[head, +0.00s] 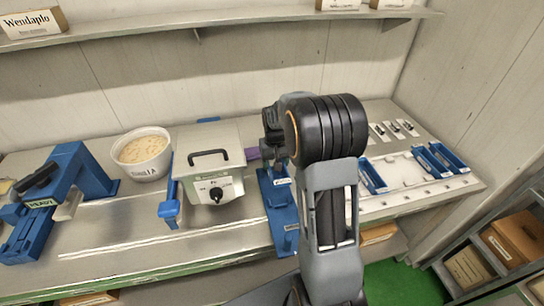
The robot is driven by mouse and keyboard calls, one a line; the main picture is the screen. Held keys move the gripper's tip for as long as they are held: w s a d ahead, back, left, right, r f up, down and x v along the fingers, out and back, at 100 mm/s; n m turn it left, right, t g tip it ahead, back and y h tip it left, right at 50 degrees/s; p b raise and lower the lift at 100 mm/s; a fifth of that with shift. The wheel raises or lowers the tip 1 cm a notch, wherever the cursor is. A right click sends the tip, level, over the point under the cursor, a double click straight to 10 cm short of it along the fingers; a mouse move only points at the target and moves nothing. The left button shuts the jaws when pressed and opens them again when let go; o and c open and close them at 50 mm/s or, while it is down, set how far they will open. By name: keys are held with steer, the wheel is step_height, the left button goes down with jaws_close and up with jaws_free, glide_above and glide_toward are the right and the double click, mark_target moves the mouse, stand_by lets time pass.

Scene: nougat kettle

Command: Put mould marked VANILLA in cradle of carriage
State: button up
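A white round tub (143,158) with a pale, speckled filling stands on the steel counter left of centre. The end of its lettering reads like "NILLA"; the start is unclear. A blue stand (282,205) with a small white label is beside my arm, partly hidden by it. I cannot tell which part is the carriage's cradle. My gripper (262,151) is mostly hidden behind my arm's black wrist, near the right side of a steel box. A small purple piece (252,154) shows between them. I cannot tell whether the gripper holds it.
The steel box (210,165) has a black handle and knob. A blue press (65,190) labelled READY stands at left. Blue trays (440,160) lie on a white panel at right. A shelf (200,20) runs above. The front counter strip is clear.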

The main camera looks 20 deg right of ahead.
steer(key=shift+f+b, duration=3.05)
steer(key=shift+f, duration=1.25)
steer(key=shift+s, duration=0.15)
steer(key=shift+f+b, duration=0.55)
steer(key=shift+f, duration=0.05)
steer(key=o, duration=1.2)
steer(key=shift+c, duration=0.2)
steer(key=shift+o, duration=0.7)
